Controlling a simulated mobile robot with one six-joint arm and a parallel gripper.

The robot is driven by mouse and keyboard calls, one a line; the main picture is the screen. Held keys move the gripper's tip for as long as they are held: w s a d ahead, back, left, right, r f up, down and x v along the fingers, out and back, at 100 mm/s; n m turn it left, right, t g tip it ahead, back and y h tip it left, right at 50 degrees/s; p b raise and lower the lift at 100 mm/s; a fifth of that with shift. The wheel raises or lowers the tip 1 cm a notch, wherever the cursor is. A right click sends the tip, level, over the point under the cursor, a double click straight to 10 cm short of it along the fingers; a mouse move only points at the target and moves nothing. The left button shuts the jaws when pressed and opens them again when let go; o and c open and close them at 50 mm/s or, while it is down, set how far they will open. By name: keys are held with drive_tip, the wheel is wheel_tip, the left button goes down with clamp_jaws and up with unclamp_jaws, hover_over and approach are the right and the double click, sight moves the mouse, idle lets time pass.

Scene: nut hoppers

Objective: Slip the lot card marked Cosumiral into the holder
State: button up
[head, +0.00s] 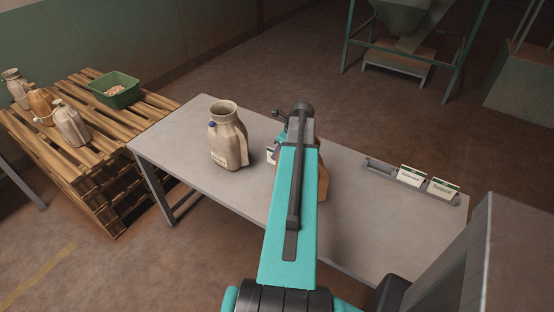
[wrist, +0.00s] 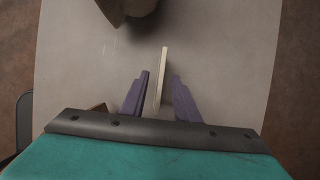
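A thin, pale card (wrist: 163,70) stands edge-on between the two purple fingers of my gripper (wrist: 160,76) in the wrist view. Gaps show on both sides of it, so the fingers look open around it. In the head view a small white card face (head: 270,155) shows left of my arm, which hides most of my gripper.
A beige jug (head: 228,135) with a label stands on the grey table (head: 190,135), left of my arm. A brown object (head: 321,180) is mostly hidden behind my arm. Pallets (head: 100,180) with jugs and a green bin (head: 114,91) stand at left. The table's right middle is clear.

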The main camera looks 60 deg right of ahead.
clamp_jaws()
drive_tip(key=shift+r, duration=0.2)
wheel_tip(320, 180, up, 10)
drive_tip(key=b, duration=0.2)
idle(0.8)
idle(0.5)
